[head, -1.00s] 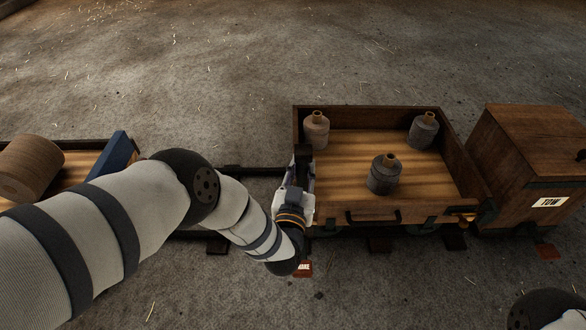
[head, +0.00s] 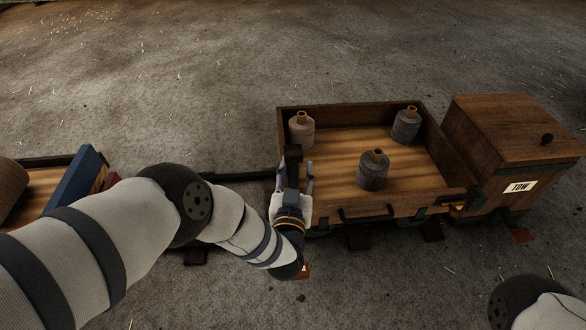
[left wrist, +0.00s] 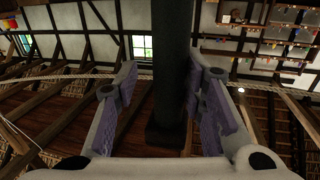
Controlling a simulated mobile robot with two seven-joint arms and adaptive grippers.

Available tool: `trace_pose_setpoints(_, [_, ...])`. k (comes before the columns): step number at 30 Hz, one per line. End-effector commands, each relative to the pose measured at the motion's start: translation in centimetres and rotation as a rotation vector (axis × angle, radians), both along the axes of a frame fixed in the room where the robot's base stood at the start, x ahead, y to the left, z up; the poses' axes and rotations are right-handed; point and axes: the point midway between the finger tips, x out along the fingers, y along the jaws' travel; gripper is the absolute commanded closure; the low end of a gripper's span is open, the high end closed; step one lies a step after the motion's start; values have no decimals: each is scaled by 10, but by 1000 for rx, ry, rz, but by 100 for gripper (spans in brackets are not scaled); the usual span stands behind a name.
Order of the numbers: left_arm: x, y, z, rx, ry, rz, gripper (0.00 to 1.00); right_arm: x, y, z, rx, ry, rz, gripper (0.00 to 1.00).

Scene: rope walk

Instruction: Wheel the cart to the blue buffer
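The cart (head: 405,203) is an open wooden tray on a low track, carrying three grey bobbins. A dark upright post (head: 293,162) stands at its left end. My left gripper (head: 294,178) has its fingers on either side of this post. In the left wrist view the post (left wrist: 170,75) runs between the parted fingers, with a gap on its left side. A blue slab (head: 73,184) stands far left on another wooden bed; I cannot tell if it is the blue buffer. My right gripper is out of view.
A wooden box marked TOW (head: 510,145) stands close to the cart's right end, a small gap between them. A dark rail (head: 240,177) runs left from the cart. Dark ties (head: 432,232) lie under it. The concrete floor behind is clear.

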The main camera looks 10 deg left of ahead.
Motion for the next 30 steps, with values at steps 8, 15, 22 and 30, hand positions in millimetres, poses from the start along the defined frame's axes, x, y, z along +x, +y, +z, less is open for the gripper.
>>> trace_pose_setpoints(8, [0, 3, 1, 1, -4, 6, 57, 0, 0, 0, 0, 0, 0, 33])
trace_pose_setpoints(15, [-43, -2, 0, 2, 1, 1, 57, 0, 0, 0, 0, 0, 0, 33])
trace_pose_setpoints(22, [-100, -7, 1, 2, 0, 1, 57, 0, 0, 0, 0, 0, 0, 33])
trace_pose_setpoints(30, [-120, -8, 1, 1, -3, 3, 57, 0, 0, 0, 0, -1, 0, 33])
